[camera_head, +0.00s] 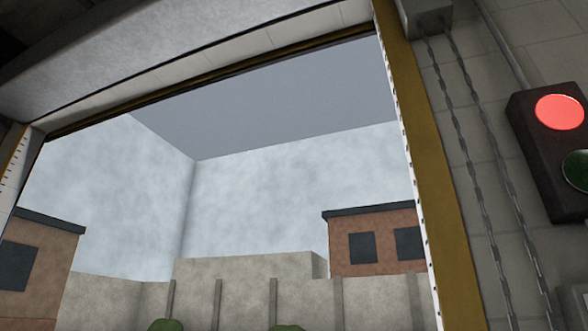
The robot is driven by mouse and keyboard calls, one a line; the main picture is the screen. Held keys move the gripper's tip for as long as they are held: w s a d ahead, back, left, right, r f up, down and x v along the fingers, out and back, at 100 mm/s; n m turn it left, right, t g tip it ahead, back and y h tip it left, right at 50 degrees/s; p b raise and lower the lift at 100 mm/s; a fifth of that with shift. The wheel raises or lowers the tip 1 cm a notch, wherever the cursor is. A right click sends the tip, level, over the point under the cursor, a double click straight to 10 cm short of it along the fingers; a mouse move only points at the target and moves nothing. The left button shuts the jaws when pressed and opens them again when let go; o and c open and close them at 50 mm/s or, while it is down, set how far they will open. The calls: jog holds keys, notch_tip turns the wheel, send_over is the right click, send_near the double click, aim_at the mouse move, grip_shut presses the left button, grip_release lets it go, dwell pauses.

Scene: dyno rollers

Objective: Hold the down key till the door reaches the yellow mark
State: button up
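The door (245,46) shows as a pale panel across the top of the opening, with a dark and yellowish lower edge. It is raised, and most of the opening below it is clear. A yellow post (440,190) stands along the right side of the opening, with a white strip with dark ticks on its inner edge. No separate yellow mark can be told apart from the yellow posts. The down key is not in view. My gripper is not in view.
A signal box on the right wall has a lit red lamp (560,111) above a dark green lamp (577,170). Chains (470,130) hang beside the post. A pale box (577,303) is cut off at lower right. Outside are a wall (245,300) and brick buildings (376,243).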

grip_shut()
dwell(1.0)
